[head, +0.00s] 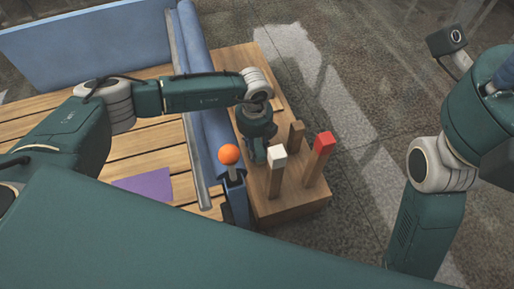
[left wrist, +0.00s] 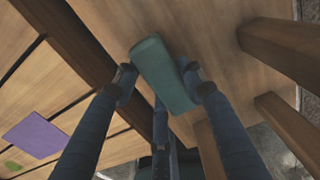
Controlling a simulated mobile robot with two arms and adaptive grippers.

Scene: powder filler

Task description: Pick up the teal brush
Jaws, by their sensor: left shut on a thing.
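The teal brush (left wrist: 165,75) shows in the left wrist view as a teal block between the fingers of my left gripper (left wrist: 160,82). The fingers are shut on it, one on each side. In the head view my left gripper (head: 256,150) hangs low over the wooden stand (head: 290,207), near its posts. I cannot clearly pick out the brush from the dark green gripper there. Whether the brush still touches the stand cannot be told. My right arm shows at the right of the head view, but its gripper is out of frame.
Close by stand a white-topped post (head: 276,172), a red-topped post (head: 319,160) and a plain brown post (head: 296,135). An orange ball (head: 229,154) sits left of the gripper. A purple sheet (head: 145,186) lies on the slatted wooden surface (head: 120,155).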

